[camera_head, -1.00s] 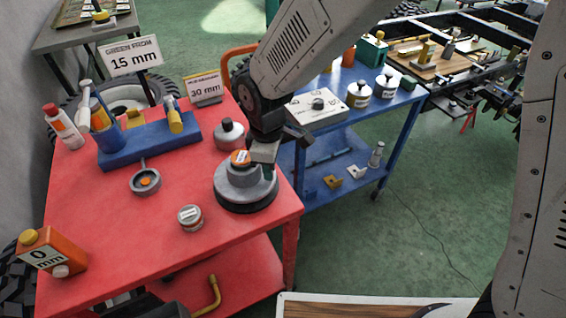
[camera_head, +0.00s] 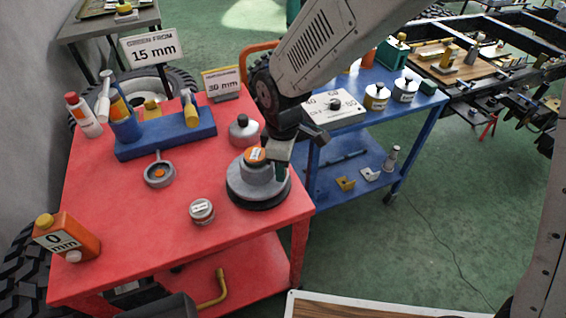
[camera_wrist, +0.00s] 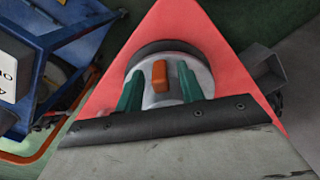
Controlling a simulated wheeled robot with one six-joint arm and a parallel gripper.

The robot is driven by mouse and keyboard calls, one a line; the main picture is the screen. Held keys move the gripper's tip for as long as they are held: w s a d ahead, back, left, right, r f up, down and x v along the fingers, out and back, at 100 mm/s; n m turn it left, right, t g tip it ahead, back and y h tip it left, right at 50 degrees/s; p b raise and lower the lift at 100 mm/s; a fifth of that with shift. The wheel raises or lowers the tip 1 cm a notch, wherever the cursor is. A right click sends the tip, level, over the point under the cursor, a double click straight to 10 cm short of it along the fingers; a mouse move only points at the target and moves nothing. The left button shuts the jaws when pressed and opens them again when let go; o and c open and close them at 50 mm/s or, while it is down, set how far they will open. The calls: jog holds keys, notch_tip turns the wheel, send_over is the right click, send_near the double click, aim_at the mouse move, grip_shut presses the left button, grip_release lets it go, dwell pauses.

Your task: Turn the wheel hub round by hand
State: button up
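The wheel hub (camera_head: 240,184) is a grey round body with an orange-marked cap on a black base, at the red table's front right corner. In the wrist view the hub (camera_wrist: 158,56) lies below my fingers, its orange mark (camera_wrist: 160,74) between them. My gripper (camera_head: 279,170) is down at the hub, one green finger showing at the cap's right side. In the wrist view its two green fingers (camera_wrist: 159,86) stand apart, one on each side of the cap. Whether they press on the cap is not clear.
On the red table (camera_head: 130,235) stand a small tin (camera_head: 201,212), a ring gauge (camera_head: 159,173), a grey knobbed weight (camera_head: 243,131), a blue rack (camera_head: 165,142) and an orange 0 mm bottle (camera_head: 66,238). A blue cart (camera_head: 412,102) stands close behind at right.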

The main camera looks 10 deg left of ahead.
notch_tip(320, 180, up, 8)
jog(key=shift+f, duration=0.1)
dwell(0.4)
dwell(0.4)
jog(key=shift+s+d+f+m, duration=0.1)
jog(key=shift+s+d+m, duration=0.15)
jog(key=shift+m, duration=0.25)
jog(key=s+d+r+m, duration=0.4)
jog(key=s+d+m, duration=0.1)
jog(key=d, duration=0.6)
jog(key=s+d+r+m+t, duration=0.1)
jog(key=s+d+r+m, duration=0.3)
jog(key=d, duration=0.7)
jog(key=s+d+r+m, duration=0.5)
jog(key=s+d+m, duration=0.2)
jog(key=d, duration=0.4)
jog(key=shift+s+d, duration=0.4)
jog(key=shift+s, duration=0.15)
